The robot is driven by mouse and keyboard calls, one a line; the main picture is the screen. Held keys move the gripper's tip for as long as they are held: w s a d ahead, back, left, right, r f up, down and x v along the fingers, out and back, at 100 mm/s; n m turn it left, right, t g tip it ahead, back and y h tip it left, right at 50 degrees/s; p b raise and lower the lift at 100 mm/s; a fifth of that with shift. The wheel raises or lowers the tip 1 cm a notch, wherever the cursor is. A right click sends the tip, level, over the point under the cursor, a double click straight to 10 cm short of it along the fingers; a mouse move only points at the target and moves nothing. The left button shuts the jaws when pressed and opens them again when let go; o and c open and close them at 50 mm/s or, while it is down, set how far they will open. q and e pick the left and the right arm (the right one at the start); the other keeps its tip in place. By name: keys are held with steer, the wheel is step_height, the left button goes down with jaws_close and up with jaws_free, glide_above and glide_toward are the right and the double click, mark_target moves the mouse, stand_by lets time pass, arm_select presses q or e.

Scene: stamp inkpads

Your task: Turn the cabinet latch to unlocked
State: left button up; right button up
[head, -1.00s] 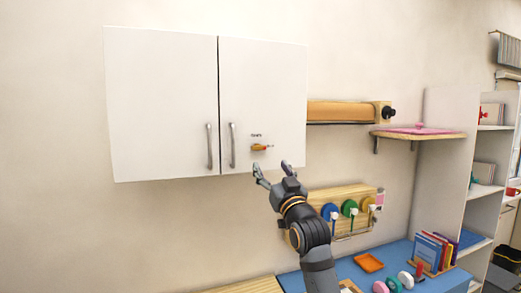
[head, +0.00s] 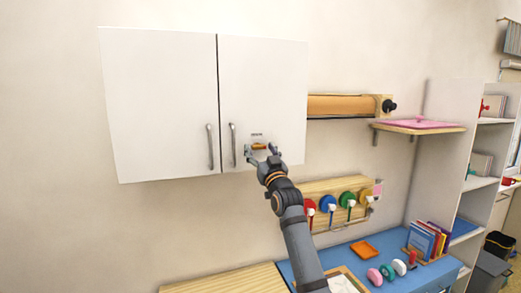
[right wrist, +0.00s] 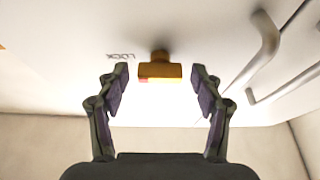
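The white wall cabinet (head: 160,100) has two shut doors with grey bar handles. The orange latch (head: 259,146) is on the right door near its lower edge, lying about horizontal under a small dark label. In the right wrist view the latch (right wrist: 160,71) has a small red mark at one end, beside the lettering "LOCK" (right wrist: 119,56). My right gripper (head: 262,152) is at the latch; its fingers partly hide it in the head view. In the right wrist view my right gripper (right wrist: 158,92) is open, one finger off each end of the latch, with gaps. My left gripper is not in view.
The right door's handle (head: 233,145) stands just left of the gripper. Below are a wooden rack with coloured round stamps (head: 328,203) and a blue tabletop (head: 330,264). A pink-topped shelf (head: 418,125) and an orange roll (head: 345,106) are to the right.

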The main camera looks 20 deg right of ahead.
steer(key=c, duration=1)
steer(key=shift+f+n+b, duration=0.15)
steer(key=shift+n+b, duration=0.25)
steer(key=shift+b, duration=0.2)
steer(key=n+y+b, duration=0.2)
steer(key=n+b, duration=0.2)
steer(key=n+g+y+b, duration=0.1)
steer(key=n+y+b, duration=0.1)
steer(key=n+b, duration=0.1)
steer(key=shift+d+n+y+b, duration=0.2)
steer(key=shift+n+y+b, duration=0.15)
steer(key=shift+b, duration=0.3)
steer(key=n, duration=0.2)
steer(key=n+g+y+b, duration=0.1)
steer(key=n, duration=0.3)
steer(key=shift+r+g+y, duration=0.25)
steer(key=shift+g+y, duration=0.1)
steer(key=shift+g, duration=0.05)
steer(key=shift+r+n+g, duration=0.1)
steer(key=shift+n+g, duration=0.3)
steer(key=shift+n, duration=0.65)
steer(key=n+g+p, duration=0.1)
steer(key=n, duration=0.1)
steer(key=shift+r+n+y, duration=0.1)
steer(key=shift+n+y, duration=0.2)
steer(key=shift+n, duration=0.1)
steer(key=shift+n+g+p, duration=0.7)
steer(key=shift+n+p, duration=0.1)
steer(key=shift+n, duration=0.7)
